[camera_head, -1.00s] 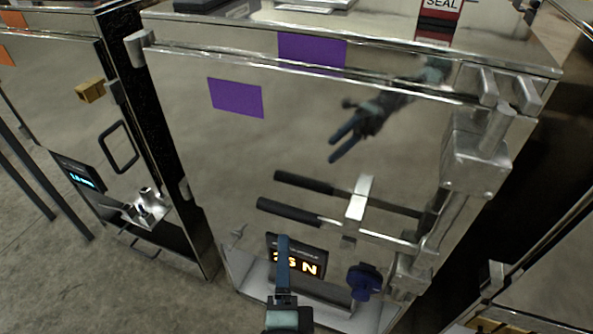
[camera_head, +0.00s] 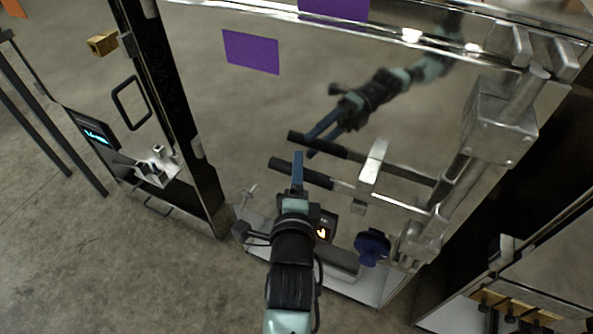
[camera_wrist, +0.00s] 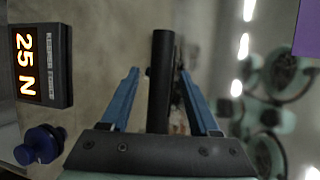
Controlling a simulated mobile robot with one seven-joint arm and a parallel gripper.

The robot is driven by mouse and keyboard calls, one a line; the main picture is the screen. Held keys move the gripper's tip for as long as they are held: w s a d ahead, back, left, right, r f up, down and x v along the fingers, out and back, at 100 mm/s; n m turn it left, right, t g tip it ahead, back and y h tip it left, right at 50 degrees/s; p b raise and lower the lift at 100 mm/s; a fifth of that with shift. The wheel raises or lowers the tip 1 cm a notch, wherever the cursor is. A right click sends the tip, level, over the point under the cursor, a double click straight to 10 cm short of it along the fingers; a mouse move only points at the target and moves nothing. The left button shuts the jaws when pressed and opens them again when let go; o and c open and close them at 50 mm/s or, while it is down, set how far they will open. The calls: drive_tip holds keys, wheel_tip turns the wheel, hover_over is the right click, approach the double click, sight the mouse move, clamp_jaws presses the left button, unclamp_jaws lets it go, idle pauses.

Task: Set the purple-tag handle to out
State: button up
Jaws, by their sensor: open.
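The purple tag (camera_head: 250,52) is on a shiny metal door. In the wrist view, the black grip (camera_wrist: 161,65) stands between the two spread fingers of my gripper (camera_wrist: 158,75), with gaps on both sides. The jaws are open and not closed on it.
A display (camera_wrist: 39,65) reads 25 N, with a blue knob (camera_wrist: 40,145) beside it. The knob also shows in the head view (camera_head: 372,247). Another trailer door with a small yellow block (camera_head: 102,43) stands at left. Concrete floor lies open at lower left.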

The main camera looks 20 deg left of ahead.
drive_tip(key=shift+w+a+f, duration=0.1)
drive_tip(key=shift+w+a, duration=0.1)
drive_tip(key=shift+w, duration=0.3)
clamp_jaws()
idle(1.2)
